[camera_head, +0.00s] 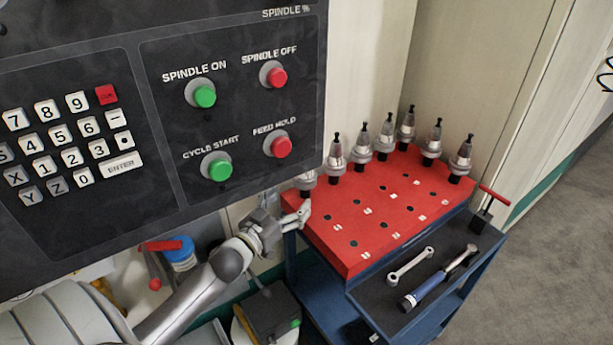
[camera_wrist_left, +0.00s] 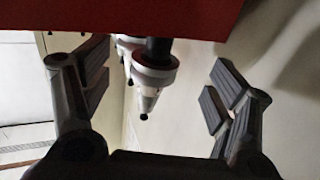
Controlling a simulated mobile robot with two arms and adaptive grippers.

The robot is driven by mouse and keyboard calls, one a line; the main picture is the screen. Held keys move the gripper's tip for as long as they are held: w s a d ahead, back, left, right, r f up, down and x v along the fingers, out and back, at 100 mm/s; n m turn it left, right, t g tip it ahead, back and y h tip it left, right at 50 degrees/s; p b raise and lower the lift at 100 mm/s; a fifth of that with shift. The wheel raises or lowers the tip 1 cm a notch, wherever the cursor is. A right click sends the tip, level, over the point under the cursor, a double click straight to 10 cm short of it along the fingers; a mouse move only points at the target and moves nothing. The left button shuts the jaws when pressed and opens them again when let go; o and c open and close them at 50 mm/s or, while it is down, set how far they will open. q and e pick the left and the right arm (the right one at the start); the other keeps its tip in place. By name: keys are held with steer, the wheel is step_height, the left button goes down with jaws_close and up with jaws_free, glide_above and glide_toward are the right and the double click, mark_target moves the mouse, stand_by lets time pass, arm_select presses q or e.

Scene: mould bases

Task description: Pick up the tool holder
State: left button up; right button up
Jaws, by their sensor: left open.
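Several silver tool holders with black tips stand upright along the back edge of the red rack (camera_head: 372,205). The nearest tool holder (camera_head: 306,183) is at the rack's left corner, partly hidden by the control panel. My left gripper (camera_head: 290,213) is open beside that corner, just below this holder in the head view. In the left wrist view, a tool holder (camera_wrist_left: 152,78) appears tip down between the two spread fingers of the left gripper (camera_wrist_left: 160,95), with clear gaps on both sides. Another holder shows partly behind it. My right gripper is not in view.
The control panel (camera_head: 230,125) with buttons and keypad fills the left. The rack sits on a blue cart (camera_head: 325,290). Floor is free at right.

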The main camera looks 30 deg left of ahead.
mark_target(302, 190)
arm_select(q)
steer(key=shift+w, duration=1.65)
steer(key=w, duration=0.3)
steer(key=shift+w+d+f, duration=0.1)
steer(key=shift+f, duration=0.05)
steer(key=shift+w, duration=0.5)
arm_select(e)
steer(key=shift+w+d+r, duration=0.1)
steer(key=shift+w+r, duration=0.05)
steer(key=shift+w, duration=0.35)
arm_select(q)
jaws_close()
steer(key=shift+w+r, duration=0.1)
steer(key=shift+r, duration=0.1)
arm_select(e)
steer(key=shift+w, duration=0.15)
